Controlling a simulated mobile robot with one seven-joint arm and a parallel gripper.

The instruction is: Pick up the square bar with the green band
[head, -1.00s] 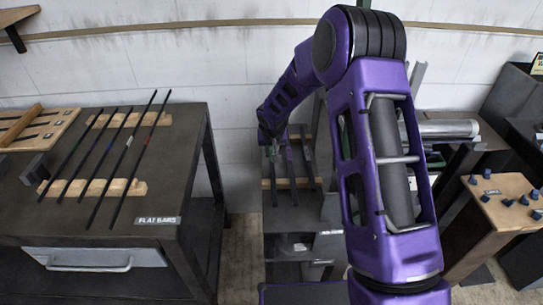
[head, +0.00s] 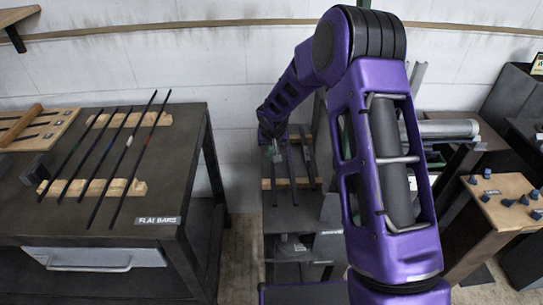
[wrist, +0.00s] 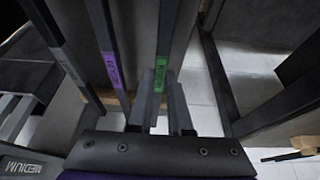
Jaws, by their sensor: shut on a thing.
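The square bar with the green band (wrist: 162,78) is dark and long, and runs up the middle of the wrist view. In the head view my gripper is small and partly hidden by my arm, above the rack of bars. I cannot tell there whether the held bar is clear of its supports.
A dark table (head: 180,120) labelled FLAT BARS stands at left with several thin bars on wooden rests. A wooden block (head: 490,200) with blue pegs is at right. A grey tube (head: 448,128) lies behind my arm. A narrow floor gap (head: 237,250) separates table and rack.

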